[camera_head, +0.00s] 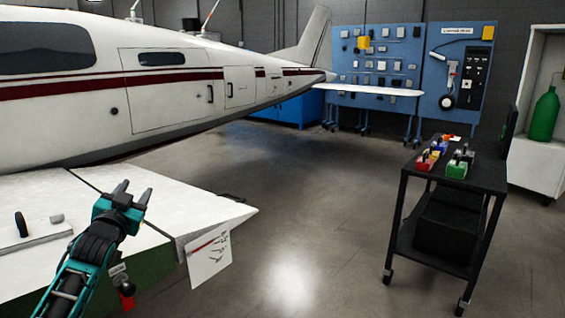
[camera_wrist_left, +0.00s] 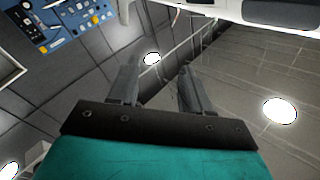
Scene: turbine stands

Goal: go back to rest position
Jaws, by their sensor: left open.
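My left gripper (camera_head: 132,192) comes in from the lower left in the head view. It is held up in front of the white aircraft wing (camera_head: 40,200), near the wing's end. Its two fingers are spread and hold nothing. The left wrist view shows the same two grey fingers (camera_wrist_left: 160,85) apart, with no object between them. I cannot tell from the picture whether the arm touches the wing. My right gripper is in neither view.
A white and red aircraft (camera_head: 170,85) fills the left. A paper sheet (camera_head: 209,256) hangs at the wing's end. A black cart (camera_head: 470,177) with several small coloured items stands at right. Blue tool boards (camera_head: 375,60) are at the back. The middle floor (camera_head: 310,200) is clear.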

